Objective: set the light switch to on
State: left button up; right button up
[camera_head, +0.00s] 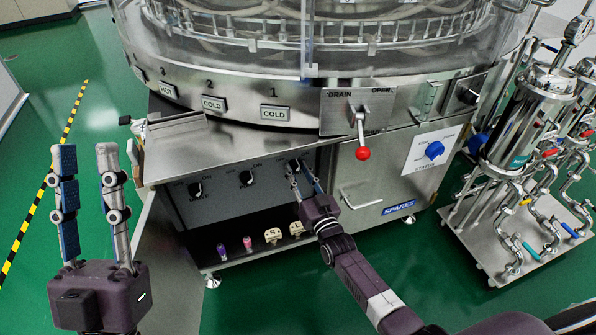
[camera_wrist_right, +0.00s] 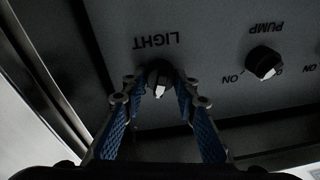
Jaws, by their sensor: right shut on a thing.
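The light switch is a black rotary knob with a white pointer mark; in the right wrist view the light knob (camera_wrist_right: 158,80) sits beside the upside-down word LIGHT. In the head view the light knob (camera_head: 296,165) is the rightmost on the grey panel under the washer, partly hidden by my gripper. My right gripper (camera_head: 304,178) is at the panel, its fingers closed around the knob; in the right wrist view its fingertips (camera_wrist_right: 158,88) lie on both sides of it. The ON and OFF labels of this knob are hidden. My left gripper (camera_head: 82,150) stands raised at the left, open and empty.
The pump knob (camera_wrist_right: 264,64) is next to the light knob, and another knob (camera_head: 195,189) is further left. The steel counter edge (camera_head: 215,165) overhangs the panel. A red-tipped drain lever (camera_head: 362,152) and a door handle (camera_head: 362,200) are to the right.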

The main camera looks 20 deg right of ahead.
jog(key=m+h, duration=0.1)
jog(key=m, duration=0.4)
jog(key=shift+f, duration=0.15)
jog(key=shift+m, duration=0.3)
jog(key=o, duration=1.2)
jog(key=shift+c, duration=0.2)
jog(key=s+f, duration=0.1)
jog(key=s, duration=1.1)
jog(key=shift+d+f, duration=0.2)
